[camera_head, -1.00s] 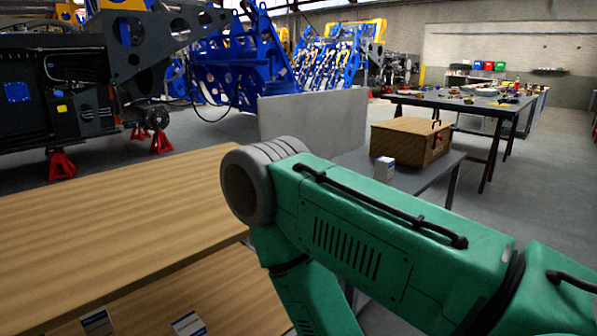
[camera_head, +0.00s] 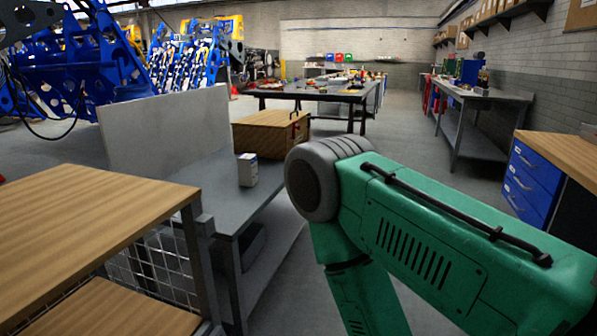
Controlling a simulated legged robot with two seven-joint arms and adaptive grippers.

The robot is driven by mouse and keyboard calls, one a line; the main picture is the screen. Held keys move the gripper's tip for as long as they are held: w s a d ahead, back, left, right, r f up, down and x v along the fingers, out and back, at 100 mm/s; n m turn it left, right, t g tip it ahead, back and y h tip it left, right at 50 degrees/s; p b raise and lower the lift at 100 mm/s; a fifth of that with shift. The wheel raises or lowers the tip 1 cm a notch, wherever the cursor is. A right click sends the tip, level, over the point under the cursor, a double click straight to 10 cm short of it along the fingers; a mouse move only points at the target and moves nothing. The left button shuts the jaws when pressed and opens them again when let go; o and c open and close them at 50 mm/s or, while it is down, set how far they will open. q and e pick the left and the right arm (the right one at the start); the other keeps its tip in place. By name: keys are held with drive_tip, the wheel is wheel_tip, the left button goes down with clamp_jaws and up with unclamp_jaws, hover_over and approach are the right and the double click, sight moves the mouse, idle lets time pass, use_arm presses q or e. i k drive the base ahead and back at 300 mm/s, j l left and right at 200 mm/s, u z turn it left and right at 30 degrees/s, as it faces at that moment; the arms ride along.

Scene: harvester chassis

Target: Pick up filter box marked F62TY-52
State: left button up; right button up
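A small white and blue box (camera_head: 247,170) stands upright on the grey metal table (camera_head: 215,182), near its front right edge. Its marking is too small to read, so I cannot tell whether it is F62TY-52. My green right arm reaches in from the lower right and bends downward beside the table. My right gripper is below the picture and hidden. My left arm and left gripper do not show.
A wooden chest (camera_head: 262,134) sits behind the small box on the same table. A wooden-topped shelf unit (camera_head: 90,215) with mesh sides stands at the left. A blue drawer cabinet (camera_head: 530,178) stands at the right. Open floor lies between the benches.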

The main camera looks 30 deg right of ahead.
sight(248, 170)
drive_tip(key=z, duration=0.7)
drive_tip(key=i+l+u, duration=0.25)
drive_tip(key=i+l, duration=1.35)
drive_tip(key=i, duration=0.05)
